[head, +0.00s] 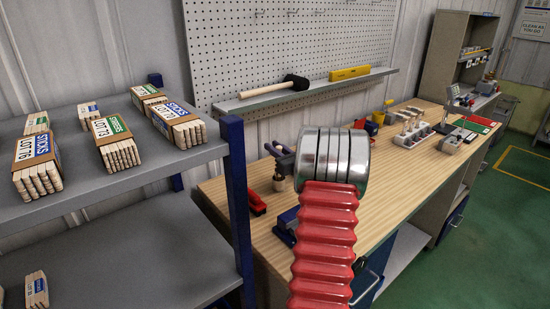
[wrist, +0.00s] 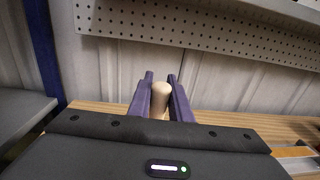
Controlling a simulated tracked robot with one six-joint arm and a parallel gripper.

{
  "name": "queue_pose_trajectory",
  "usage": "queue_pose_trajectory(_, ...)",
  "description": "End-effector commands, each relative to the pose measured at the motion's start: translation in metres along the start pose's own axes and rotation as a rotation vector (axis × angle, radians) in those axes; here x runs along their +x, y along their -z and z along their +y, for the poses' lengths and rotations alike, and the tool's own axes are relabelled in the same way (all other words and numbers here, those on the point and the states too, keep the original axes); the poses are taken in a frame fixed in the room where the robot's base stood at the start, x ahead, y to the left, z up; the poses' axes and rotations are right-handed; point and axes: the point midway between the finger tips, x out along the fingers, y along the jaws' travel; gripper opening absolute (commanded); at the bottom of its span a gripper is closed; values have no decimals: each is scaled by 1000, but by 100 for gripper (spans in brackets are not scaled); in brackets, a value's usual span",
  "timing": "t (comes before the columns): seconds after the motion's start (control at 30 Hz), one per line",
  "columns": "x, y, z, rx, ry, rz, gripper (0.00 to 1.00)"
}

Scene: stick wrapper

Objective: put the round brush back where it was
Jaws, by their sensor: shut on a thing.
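My gripper (wrist: 160,80) is shut on a pale wooden piece with a rounded top, which looks like the handle of the round brush (wrist: 161,88). The handle stands up between the two purple fingers. In the head view my gripper (head: 274,150) is over the left back part of the workbench, partly hidden by my arm. A small tan piece (head: 279,184) shows just below the fingers, likely part of the brush. I cannot tell whether it touches the bench.
The wooden workbench (head: 385,195) runs to the back right, with small holders (head: 410,135) farther along. A red tool (head: 257,203) lies left of the gripper. A wall ledge (head: 315,88) bears a mallet (head: 272,87) and yellow level (head: 349,73). Stick bundles (head: 115,142) lie on the left shelf.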

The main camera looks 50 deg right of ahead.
Motion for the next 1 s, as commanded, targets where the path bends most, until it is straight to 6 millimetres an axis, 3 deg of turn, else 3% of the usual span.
queue_pose_trajectory(0.17,0,3,0,1,1,1,0)
queue_pose_trajectory(0.5,-1,37,-1,0,1,1,0)
queue_pose_trajectory(0.83,-1,39,-1,0,1,0,0)
queue_pose_trajectory(0.87,-1,38,-1,0,1,0,20)
queue_pose_trajectory(1.0,-1,38,-1,0,2,0,30)
